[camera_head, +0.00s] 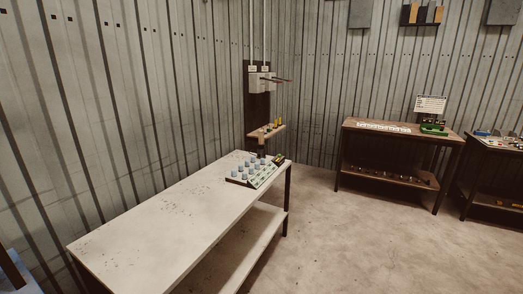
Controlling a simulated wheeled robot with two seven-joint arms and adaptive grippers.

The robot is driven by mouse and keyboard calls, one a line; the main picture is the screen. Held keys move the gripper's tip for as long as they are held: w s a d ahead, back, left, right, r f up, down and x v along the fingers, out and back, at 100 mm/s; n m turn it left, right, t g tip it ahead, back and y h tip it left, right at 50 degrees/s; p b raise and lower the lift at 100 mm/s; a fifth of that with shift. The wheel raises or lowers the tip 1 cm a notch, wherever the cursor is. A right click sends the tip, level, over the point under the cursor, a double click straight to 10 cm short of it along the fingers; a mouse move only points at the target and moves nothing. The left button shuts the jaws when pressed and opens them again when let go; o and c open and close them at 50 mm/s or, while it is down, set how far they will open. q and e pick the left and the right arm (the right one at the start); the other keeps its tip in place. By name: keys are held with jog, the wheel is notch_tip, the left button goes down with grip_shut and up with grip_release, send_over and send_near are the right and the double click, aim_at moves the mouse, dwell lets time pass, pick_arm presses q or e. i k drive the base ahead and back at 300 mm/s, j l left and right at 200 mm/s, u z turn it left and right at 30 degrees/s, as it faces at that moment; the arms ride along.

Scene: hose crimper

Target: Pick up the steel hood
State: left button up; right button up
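A rack (240,181) with several small grey, cup-like pieces stands at the far end of the long pale table (160,222). I cannot tell at this distance which piece, if any, is the steel hood. A small dark and yellow-green item (279,159) sits at the table's far right corner, beside the rack. Neither of my grippers shows in this view.
A wall panel with a small shelf (266,132) stands behind the table's far end. A brown bench (400,138) with a green device (433,128) and a sign (431,104) is at the right. Open concrete floor (330,235) lies between.

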aim_at(260, 150)
jog(key=i+l+u, duration=0.1)
jog(key=i+l, duration=0.9)
jog(key=i, duration=0.15)
jog(key=i+l+u, duration=0.15)
jog(key=i+l, duration=0.9)
jog(key=i+l+u, duration=0.1)
jog(key=i+l, duration=0.95)
jog(key=l, duration=0.15)
